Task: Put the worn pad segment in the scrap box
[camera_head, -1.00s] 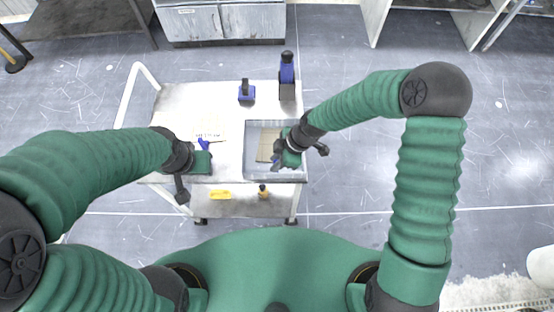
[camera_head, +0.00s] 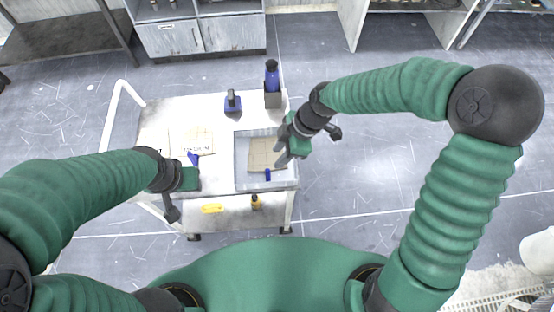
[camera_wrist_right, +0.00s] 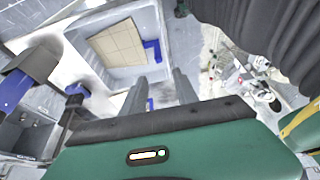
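A tan, grid-marked pad segment (camera_head: 262,153) lies in the grey box (camera_head: 240,185) at the right of the cart; it also shows in the right wrist view (camera_wrist_right: 118,43). A blue piece (camera_head: 267,174) lies beside its near edge in the box. My right gripper (camera_head: 281,158) is above the box's right part; the right wrist view shows its two fingers (camera_wrist_right: 158,85) apart with nothing held.
A blue-handled block (camera_head: 233,103) and a blue bottle in a grey holder (camera_head: 272,85) stand at the cart's back. A small blue item (camera_head: 193,158) lies near the left gripper. The lower shelf holds a yellow item (camera_head: 212,208) and a small amber bottle (camera_head: 256,202).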

